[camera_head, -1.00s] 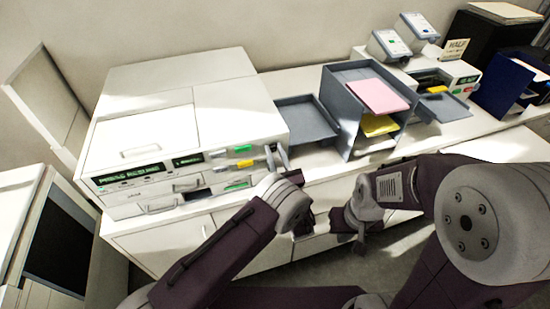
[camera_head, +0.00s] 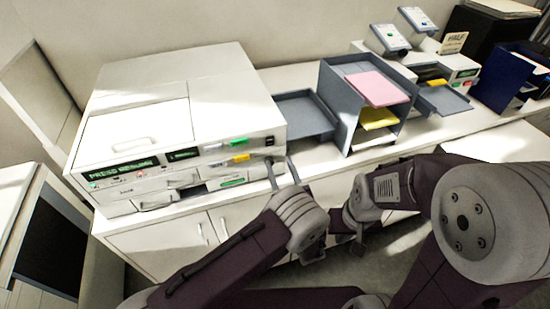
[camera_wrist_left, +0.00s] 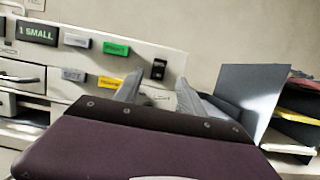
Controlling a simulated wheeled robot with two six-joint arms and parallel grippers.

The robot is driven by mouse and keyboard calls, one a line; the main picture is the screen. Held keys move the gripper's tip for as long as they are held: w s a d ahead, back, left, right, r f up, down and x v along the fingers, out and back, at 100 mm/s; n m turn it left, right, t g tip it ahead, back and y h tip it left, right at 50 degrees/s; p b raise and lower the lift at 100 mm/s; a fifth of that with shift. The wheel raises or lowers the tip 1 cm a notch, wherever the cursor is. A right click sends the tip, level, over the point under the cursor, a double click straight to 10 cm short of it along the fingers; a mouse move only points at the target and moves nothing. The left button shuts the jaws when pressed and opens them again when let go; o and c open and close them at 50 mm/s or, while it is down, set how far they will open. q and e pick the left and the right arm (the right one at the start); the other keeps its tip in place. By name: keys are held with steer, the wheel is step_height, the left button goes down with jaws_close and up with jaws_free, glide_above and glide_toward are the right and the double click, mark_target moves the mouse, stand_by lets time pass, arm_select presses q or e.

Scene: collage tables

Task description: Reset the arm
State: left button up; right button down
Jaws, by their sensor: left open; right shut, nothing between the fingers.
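My left gripper (camera_head: 281,172) is open, with its two fingers spread and nothing between them. It is in front of the right end of the large white machine (camera_head: 215,105). In the left wrist view the open left gripper (camera_wrist_left: 160,93) points at the machine's front panel (camera_wrist_left: 150,58); contact cannot be judged. My right gripper (camera_head: 350,235) hangs low in front of the counter, to the right of my left wrist. It is shut and empty, and its fingertips are partly hidden behind my left wrist.
Green (camera_head: 239,141) and yellow (camera_head: 241,157) labels mark the machine's front. A grey tray (camera_head: 300,112) juts from its right side. A grey shelf unit (camera_head: 338,95) holds pink (camera_head: 376,88) and yellow (camera_head: 377,118) sheets. A smaller device (camera_head: 460,62) and blue organizer (camera_head: 497,82) stand farther right.

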arm_select(q)
steer(key=shift+v, duration=0.8)
arm_select(e)
steer(key=shift+f, duration=0.35)
